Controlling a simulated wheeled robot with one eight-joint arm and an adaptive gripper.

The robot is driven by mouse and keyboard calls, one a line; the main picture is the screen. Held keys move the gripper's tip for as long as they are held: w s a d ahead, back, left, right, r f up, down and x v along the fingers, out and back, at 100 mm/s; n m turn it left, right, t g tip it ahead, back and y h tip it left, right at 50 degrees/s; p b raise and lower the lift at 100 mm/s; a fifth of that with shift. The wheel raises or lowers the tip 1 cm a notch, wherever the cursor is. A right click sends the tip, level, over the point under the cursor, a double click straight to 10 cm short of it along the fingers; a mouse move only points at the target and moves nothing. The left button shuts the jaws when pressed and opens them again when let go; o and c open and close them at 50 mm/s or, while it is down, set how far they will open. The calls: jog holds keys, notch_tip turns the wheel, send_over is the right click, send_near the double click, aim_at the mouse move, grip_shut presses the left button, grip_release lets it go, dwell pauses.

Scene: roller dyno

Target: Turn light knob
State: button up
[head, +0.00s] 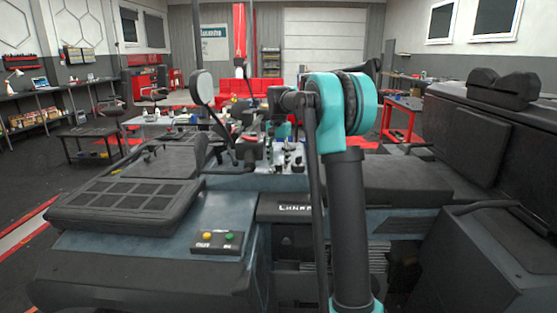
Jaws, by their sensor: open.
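The light knob cannot be singled out for sure. A cluster of small knobs and levers (290,158) stands on the vehicle's central console, small and partly blurred. My arm rises at the right of centre, bends at a teal joint and reaches forward and left over the console. My gripper (268,132) shows small and dark at the far end of the arm, above and behind the knob cluster. It is open, and nothing is visible in it. Its fingertips blend into the dark parts around them, so I cannot tell whether it touches anything.
A red sofa (250,90) and workbenches stand farther back.

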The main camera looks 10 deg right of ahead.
jog(key=shift+f, duration=0.25)
grip_shut()
dwell(0.4)
jog(key=n, duration=0.4)
jog(key=shift+n, duration=2.3)
